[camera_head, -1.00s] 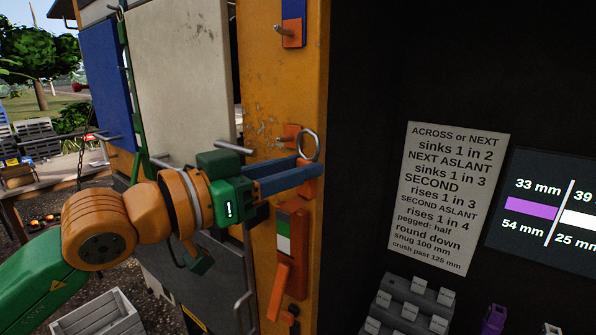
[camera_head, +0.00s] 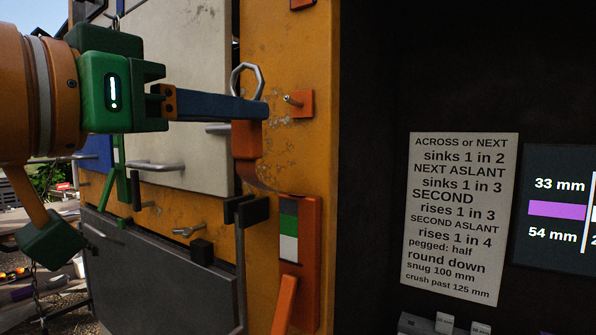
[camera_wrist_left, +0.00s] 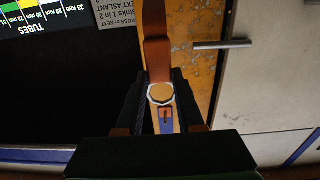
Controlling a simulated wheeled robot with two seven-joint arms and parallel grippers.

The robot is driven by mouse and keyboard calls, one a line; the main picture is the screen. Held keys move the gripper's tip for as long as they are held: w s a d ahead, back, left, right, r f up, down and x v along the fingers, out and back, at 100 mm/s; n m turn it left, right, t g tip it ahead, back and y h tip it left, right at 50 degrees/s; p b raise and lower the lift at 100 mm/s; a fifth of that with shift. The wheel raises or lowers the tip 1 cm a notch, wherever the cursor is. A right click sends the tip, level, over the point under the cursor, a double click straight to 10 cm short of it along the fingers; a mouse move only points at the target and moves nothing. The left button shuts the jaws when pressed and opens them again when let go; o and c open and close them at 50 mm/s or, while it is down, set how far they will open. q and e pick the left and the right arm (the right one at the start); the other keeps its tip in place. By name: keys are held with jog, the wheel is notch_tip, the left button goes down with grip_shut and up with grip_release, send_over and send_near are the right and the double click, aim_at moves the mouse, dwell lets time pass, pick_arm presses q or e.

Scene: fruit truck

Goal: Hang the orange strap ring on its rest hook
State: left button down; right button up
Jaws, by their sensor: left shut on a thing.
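My left gripper (camera_head: 258,112) reaches in from the left with long blue fingers, shut on the orange strap ring. The ring's pale metal loop (camera_head: 247,80) stands up above the fingertips, and its orange body (camera_head: 247,140) hangs below them. A thin strap seems to run from it down to an orange holder on the post. A short metal peg on an orange plate (camera_head: 300,102), likely the rest hook, is just right of the fingertips, apart from the ring. In the left wrist view the loop (camera_wrist_left: 161,94) sits between the fingers. My right gripper is not in view.
The orange holder (camera_head: 312,260) with a green and white strip is on the yellow post below. A dark-ended upright bar (camera_head: 241,270) stands left of it. Grey pegs (camera_head: 155,165) stick out from the panels. A dark opening with a sign (camera_head: 462,215) lies right.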

aim_at(303, 131)
pick_arm(q)
jog(key=shift+x, duration=1.05)
jog(key=shift+f+p+x, duration=0.15)
jog(key=shift+p+x, duration=0.25)
jog(key=shift+x, duration=1)
jog(key=shift+f+p+x, duration=0.15)
jog(key=shift+p+x, duration=0.2)
jog(key=shift+x, duration=1.1)
jog(key=shift+w+d+f, duration=0.2)
jog(key=shift+w+d, duration=0.1)
jog(key=shift+w, duration=0.2)
jog(key=shift+w+d+f+p, duration=0.2)
jog(key=shift+w+f+p, duration=0.1)
jog(key=shift+f+p, duration=0.05)
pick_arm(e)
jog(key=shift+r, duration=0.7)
